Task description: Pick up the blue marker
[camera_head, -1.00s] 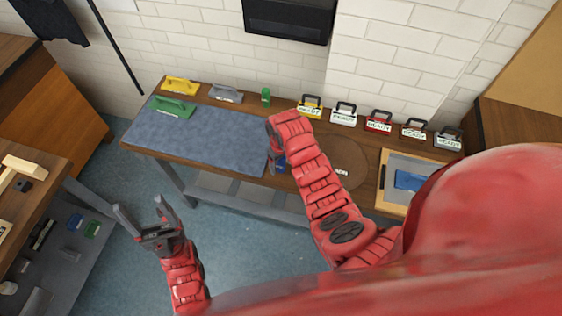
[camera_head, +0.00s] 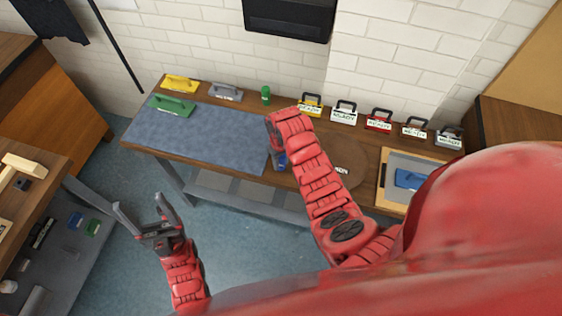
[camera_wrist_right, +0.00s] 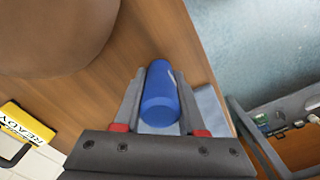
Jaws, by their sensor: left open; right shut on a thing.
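The blue marker (camera_wrist_right: 160,100) is a short blue cylinder between the two fingers of my right gripper (camera_wrist_right: 158,110) in the right wrist view. The fingers are shut on it from both sides. In the head view, the marker (camera_head: 281,161) shows as a small blue shape below my right wrist, near the right end of the blue-grey mat (camera_head: 200,135). My right arm hides most of that gripper. I cannot tell whether the marker touches the table. My left gripper (camera_head: 148,215) is open and empty, in front of the table and away from it.
A brown disc (camera_head: 350,165) and a framed tray (camera_head: 390,197) lie right of my right arm.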

